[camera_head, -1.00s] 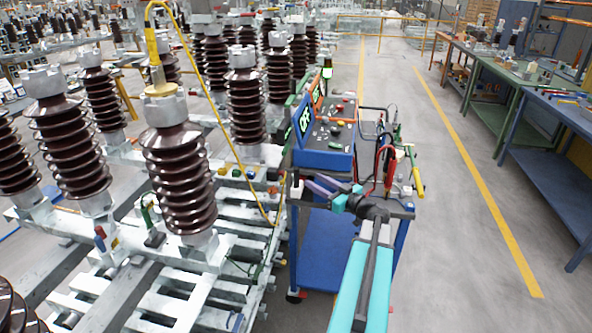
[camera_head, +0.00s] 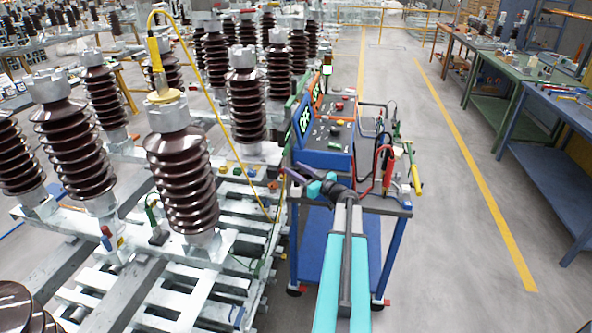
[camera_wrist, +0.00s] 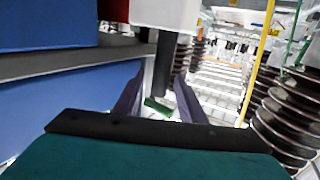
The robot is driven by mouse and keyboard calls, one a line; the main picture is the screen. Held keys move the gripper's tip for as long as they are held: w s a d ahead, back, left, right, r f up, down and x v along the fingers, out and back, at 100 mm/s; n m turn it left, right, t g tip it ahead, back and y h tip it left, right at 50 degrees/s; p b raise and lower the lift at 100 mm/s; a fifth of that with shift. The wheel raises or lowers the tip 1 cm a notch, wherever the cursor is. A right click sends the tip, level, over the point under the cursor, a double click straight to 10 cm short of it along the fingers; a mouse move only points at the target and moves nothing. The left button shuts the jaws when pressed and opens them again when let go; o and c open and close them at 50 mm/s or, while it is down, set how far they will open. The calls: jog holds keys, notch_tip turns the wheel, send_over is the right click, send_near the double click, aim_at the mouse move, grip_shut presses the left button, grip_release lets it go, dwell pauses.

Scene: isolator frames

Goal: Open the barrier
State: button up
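Yellow barrier rails (camera_head: 395,22) stand across the floor at the far back of the head view, the only thing there that looks like a barrier. They are small, and I cannot tell whether any part opens. My gripper (camera_head: 292,176) is far from them, at the left front edge of the blue test cart (camera_head: 322,160). In the wrist view my gripper (camera_wrist: 158,100) has its two purple fingers apart. A dark post with a green end (camera_wrist: 158,106) shows in the gap beyond them. I see nothing held.
Brown ribbed insulators (camera_head: 183,180) on pale metal frames crowd the left. A yellow cable (camera_head: 222,125) hangs down beside the cart. Red and black leads (camera_head: 387,165) rise from the cart's right side. Workbenches (camera_head: 545,125) line the right. The aisle (camera_head: 440,200) between is clear.

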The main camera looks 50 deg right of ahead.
jog(key=shift+c, duration=0.3)
grip_shut()
jog(key=shift+a+f, duration=0.1)
